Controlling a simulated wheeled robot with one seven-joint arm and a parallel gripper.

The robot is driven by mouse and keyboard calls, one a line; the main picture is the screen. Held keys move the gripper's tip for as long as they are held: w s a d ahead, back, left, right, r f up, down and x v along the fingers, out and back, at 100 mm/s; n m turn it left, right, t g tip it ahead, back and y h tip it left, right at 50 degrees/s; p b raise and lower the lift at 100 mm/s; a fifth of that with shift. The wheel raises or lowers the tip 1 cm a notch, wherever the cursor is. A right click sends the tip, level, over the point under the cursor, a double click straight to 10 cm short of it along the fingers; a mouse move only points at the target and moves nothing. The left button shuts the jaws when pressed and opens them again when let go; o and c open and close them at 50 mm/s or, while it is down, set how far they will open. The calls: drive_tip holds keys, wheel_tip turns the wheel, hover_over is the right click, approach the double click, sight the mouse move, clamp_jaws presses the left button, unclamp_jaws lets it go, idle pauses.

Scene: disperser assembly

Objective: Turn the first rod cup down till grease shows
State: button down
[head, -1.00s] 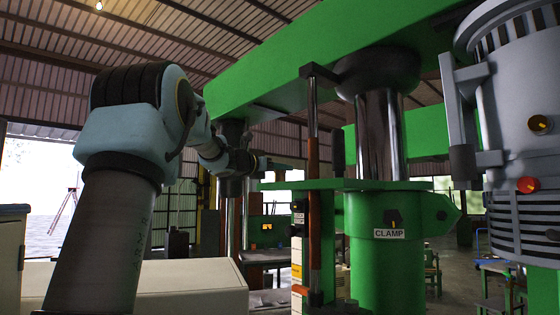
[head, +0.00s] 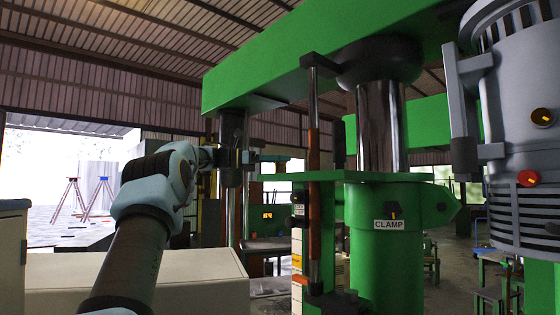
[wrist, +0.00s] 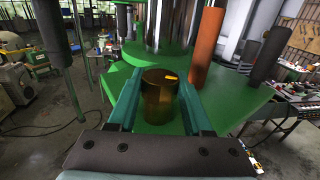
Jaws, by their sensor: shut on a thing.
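In the wrist view a brass-brown cylindrical cup (wrist: 158,100) stands between the two teal fingers of my gripper (wrist: 157,88). The fingers are shut on its sides. A small yellow-orange patch shows on its dark top; I cannot tell whether it is grease or a mark. A green plate (wrist: 138,78) lies under and behind the cup. In the head view my gripper (head: 246,157) is small and far off, beside a dark upright column (head: 232,180). The cup cannot be made out there.
An orange-brown rod (wrist: 206,50) and a dark rod (wrist: 268,52) rise just beyond the gripper. The green clamp housing (head: 385,255), a thin upright rod (head: 313,150) and a grey motor (head: 520,120) fill the right. A pale cabinet (head: 150,280) lies below my arm.

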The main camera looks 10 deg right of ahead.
drive_tip(key=shift+r+m+g, duration=0.1)
drive_tip(key=shift+m+g, duration=0.5)
drive_tip(key=shift+g, duration=0.3)
drive_tip(key=shift+c, duration=1.6)
unclamp_jaws()
drive_tip(key=shift+d, duration=0.1)
